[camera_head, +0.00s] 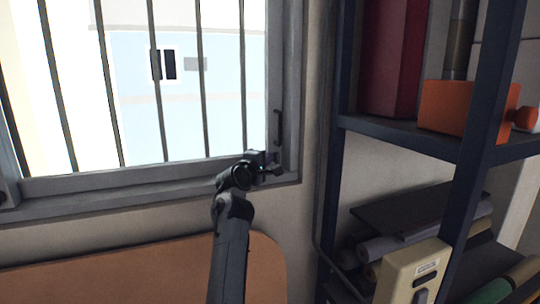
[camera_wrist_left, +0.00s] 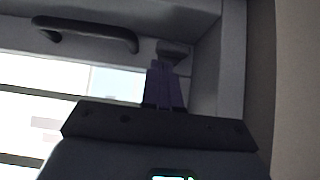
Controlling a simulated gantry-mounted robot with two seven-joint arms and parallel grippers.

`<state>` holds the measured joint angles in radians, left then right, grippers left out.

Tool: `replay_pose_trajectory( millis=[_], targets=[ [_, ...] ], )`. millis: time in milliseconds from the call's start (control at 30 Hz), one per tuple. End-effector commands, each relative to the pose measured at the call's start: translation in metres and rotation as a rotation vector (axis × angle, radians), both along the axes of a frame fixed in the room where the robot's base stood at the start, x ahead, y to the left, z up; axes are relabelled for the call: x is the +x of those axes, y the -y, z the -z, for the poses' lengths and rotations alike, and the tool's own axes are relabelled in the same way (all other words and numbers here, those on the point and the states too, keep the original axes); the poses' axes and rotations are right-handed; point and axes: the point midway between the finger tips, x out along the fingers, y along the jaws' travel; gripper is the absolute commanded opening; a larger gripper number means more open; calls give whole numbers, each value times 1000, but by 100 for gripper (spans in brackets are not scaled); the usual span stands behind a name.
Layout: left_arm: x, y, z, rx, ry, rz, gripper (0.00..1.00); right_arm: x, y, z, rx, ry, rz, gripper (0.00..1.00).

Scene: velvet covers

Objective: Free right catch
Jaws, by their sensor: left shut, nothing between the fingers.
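The barred window (camera_head: 160,85) fills the left of the head view. A dark catch, a small block, sits on the frame's lower right corner; it shows in the left wrist view (camera_wrist_left: 173,49). My left gripper (camera_head: 270,167) is at that corner. In the left wrist view its fingers (camera_wrist_left: 162,72) are shut with nothing between them. Their tips are right at the catch; I cannot tell if they touch it. In the head view the gripper hides most of the catch. My right gripper is not in view.
A dark pull handle (camera_head: 278,128) is on the frame above the gripper; it also shows in the left wrist view (camera_wrist_left: 85,32). A metal shelf (camera_head: 410,138) with an orange box (camera_head: 462,107) stands at right. A brown board (camera_head: 140,280) is below the window.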

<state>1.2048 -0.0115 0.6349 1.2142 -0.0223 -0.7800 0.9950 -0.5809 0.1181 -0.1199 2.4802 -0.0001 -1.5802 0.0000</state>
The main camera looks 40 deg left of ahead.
Motion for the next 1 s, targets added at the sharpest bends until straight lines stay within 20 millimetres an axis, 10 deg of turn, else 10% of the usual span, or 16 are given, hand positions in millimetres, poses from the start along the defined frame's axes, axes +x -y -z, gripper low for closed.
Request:
replay_pose_trajectory(
  millis=[1000],
  targets=[
    [11,6,-4,34,-55,-2,0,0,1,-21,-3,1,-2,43]
  ],
)
